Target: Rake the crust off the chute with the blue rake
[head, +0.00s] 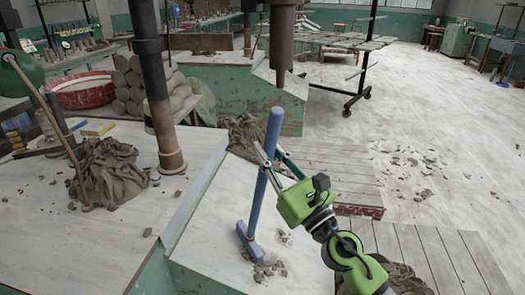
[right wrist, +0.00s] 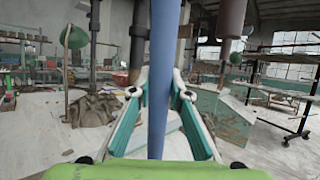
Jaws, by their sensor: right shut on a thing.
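The blue rake (head: 258,190) stands slightly tilted, its head low on the pale sloping chute (head: 208,225). My right gripper (head: 268,160) is shut on the rake's handle. The handle also shows upright between the fingers in the right wrist view (right wrist: 163,80). Grey crust crumbs (head: 268,270) lie on the chute just below the rake head, with a few beside it. Whether the head touches the chute surface I cannot tell. My left gripper is not in view.
A clay heap (head: 110,172) lies on the left table near a dark post (head: 158,90). A brown pipe (head: 281,45) hangs behind the rake. Wooden slats (head: 440,255) and another clay heap (head: 400,278) are at the lower right. Scraps litter the open floor (head: 440,130).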

